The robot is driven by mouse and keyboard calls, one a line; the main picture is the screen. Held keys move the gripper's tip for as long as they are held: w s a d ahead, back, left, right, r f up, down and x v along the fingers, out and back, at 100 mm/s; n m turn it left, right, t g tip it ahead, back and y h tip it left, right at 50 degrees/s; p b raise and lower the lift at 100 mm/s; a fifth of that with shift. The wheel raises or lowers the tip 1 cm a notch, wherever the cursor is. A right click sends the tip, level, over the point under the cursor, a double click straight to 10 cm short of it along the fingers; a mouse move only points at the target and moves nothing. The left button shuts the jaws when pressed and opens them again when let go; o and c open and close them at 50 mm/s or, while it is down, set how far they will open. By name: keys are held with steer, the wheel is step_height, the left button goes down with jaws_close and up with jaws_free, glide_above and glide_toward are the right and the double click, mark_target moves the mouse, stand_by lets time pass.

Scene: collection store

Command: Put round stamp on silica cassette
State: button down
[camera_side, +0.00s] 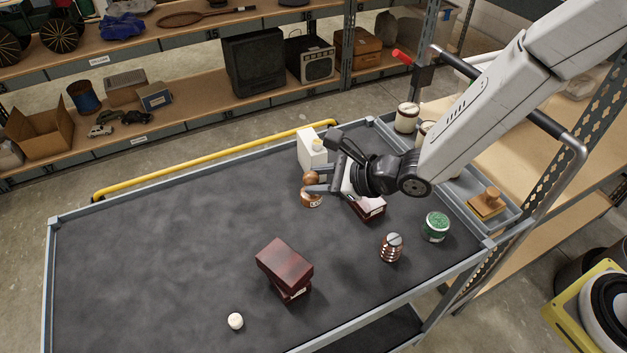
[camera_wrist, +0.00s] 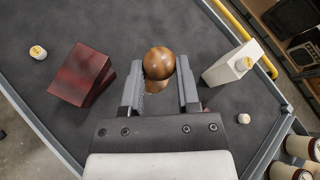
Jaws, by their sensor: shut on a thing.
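The round stamp (camera_side: 311,200) is wooden, with a ball knob and a round base with a pale label. It is upright near the far side of the trolley top; I cannot tell whether its base touches the surface. My gripper (camera_side: 326,187) is shut on it; in the wrist view the knob (camera_wrist: 159,62) shows between my gripper's fingers (camera_wrist: 160,88), its base partly hidden below. A round container with green granules (camera_side: 436,226), possibly the silica cassette, stands at the right near the front edge. It is not visible in the wrist view.
A small red box (camera_side: 371,208) lies under my wrist. Stacked red boxes (camera_side: 284,264) and a white jar (camera_side: 235,321) are nearer the front. The left side is clear.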

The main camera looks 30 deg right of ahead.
steer(key=w+d+n, duration=0.1)
steer(key=d, duration=0.6)
steer(key=n+g+y, duration=0.3)
steer(key=n+g, duration=0.1)
glide_above(446, 220)
steer(key=shift+f, duration=1.55)
steer(key=shift+f, duration=0.1)
steer(key=shift+f, duration=2.4)
steer(key=shift+f, duration=0.15)
steer(key=shift+c, duration=1.6)
jaws_free()
